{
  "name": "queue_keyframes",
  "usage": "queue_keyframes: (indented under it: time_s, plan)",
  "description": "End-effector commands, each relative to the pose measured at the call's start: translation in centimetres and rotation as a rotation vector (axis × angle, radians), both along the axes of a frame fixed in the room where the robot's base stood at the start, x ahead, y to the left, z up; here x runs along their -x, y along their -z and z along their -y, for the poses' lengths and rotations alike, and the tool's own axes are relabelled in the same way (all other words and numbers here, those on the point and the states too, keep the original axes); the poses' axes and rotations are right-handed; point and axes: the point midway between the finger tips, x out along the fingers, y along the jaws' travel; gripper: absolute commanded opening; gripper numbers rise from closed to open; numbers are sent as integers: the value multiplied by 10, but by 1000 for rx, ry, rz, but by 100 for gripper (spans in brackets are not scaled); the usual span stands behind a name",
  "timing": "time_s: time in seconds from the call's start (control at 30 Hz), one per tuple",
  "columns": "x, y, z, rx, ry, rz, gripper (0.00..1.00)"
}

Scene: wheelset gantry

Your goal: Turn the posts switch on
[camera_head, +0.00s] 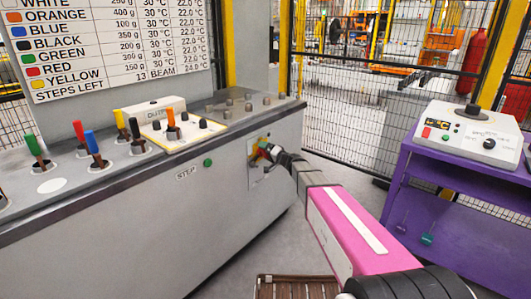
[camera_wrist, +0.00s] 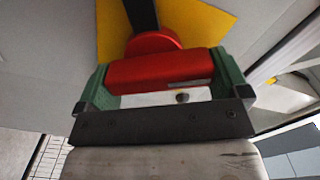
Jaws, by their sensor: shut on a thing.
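A red switch handle (camera_wrist: 150,75) with a rounded red hub sits on a yellow plate (camera_wrist: 207,22) in the wrist view. My gripper (camera_wrist: 161,68) has its two green fingers at opposite ends of the red bar, closed on it. In the head view my gripper (camera_head: 273,153) reaches the small panel (camera_head: 251,150) on the front face of the grey console, near its right end. The gripper hides most of the switch there. I cannot read a posts label or the switch's marked positions.
The grey console (camera_head: 200,222) carries several coloured levers, a white box (camera_head: 160,118) and a green button (camera_head: 208,162) on its front. A purple cart (camera_head: 437,190) with a white control box (camera_head: 470,130) stands at right. Mesh fencing is behind; open floor lies between.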

Motion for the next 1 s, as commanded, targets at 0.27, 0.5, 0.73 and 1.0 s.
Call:
queue_keyframes:
  time_s: [0.27, 0.5, 0.73, 1.0]
  plan:
    - [-1, 2, 2, -151, -1, -194, 51]
    - [-1, 3, 2, -249, -1, -320, 51]
    - [-2, 4, 3, -303, -1, -389, 51]
    - [-2, 5, 3, -324, 1, -417, 51]
